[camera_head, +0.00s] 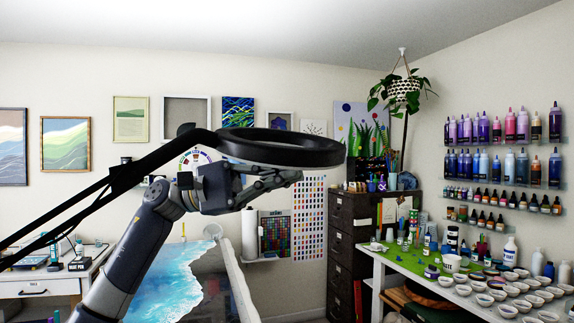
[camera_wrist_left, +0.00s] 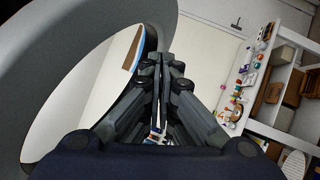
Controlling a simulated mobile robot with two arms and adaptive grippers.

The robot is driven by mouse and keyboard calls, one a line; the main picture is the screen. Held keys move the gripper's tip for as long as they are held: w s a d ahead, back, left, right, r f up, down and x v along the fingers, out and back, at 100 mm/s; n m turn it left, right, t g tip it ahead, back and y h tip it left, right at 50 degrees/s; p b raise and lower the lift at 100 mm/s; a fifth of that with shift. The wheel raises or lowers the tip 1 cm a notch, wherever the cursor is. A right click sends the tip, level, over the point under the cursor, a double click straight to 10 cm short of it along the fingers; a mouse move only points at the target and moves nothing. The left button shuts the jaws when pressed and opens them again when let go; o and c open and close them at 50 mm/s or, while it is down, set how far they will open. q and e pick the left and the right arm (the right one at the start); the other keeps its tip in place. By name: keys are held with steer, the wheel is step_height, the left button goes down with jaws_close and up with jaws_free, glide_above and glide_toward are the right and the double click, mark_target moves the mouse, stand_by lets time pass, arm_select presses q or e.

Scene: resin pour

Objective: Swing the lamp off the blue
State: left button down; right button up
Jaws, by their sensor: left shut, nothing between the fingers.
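The lamp is a black ring head (camera_head: 280,148) on a dark jointed arm (camera_head: 110,180) that comes in from the left. My left gripper (camera_head: 294,178) is shut and empty, just under the ring's right part. In the left wrist view the ring (camera_wrist_left: 90,55) fills the left side, close beside the shut fingers (camera_wrist_left: 165,62). I cannot tell whether the fingers touch the ring. My right gripper is not in view.
A green-topped bench (camera_head: 405,262) with many small white cups and bottles stands at the right. A dark drawer cabinet (camera_head: 342,250) stands at the back. Shelves of bottles (camera_head: 500,148) line the right wall. A white desk (camera_head: 45,285) is at the left.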

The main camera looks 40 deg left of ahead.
arm_select(q)
steer(key=shift+s+d+r, duration=0.15)
steer(key=shift+d+r, duration=0.05)
steer(key=shift+d, duration=0.25)
steer(key=d+g, duration=0.1)
steer(key=s+d+m+h, duration=0.1)
steer(key=d, duration=0.1)
steer(key=d+g, duration=0.1)
steer(key=shift+s+d+m+g+p, duration=0.3)
steer(key=shift+s+p, duration=0.05)
steer(key=shift+s+a, duration=0.1)
steer(key=shift+a, duration=0.05)
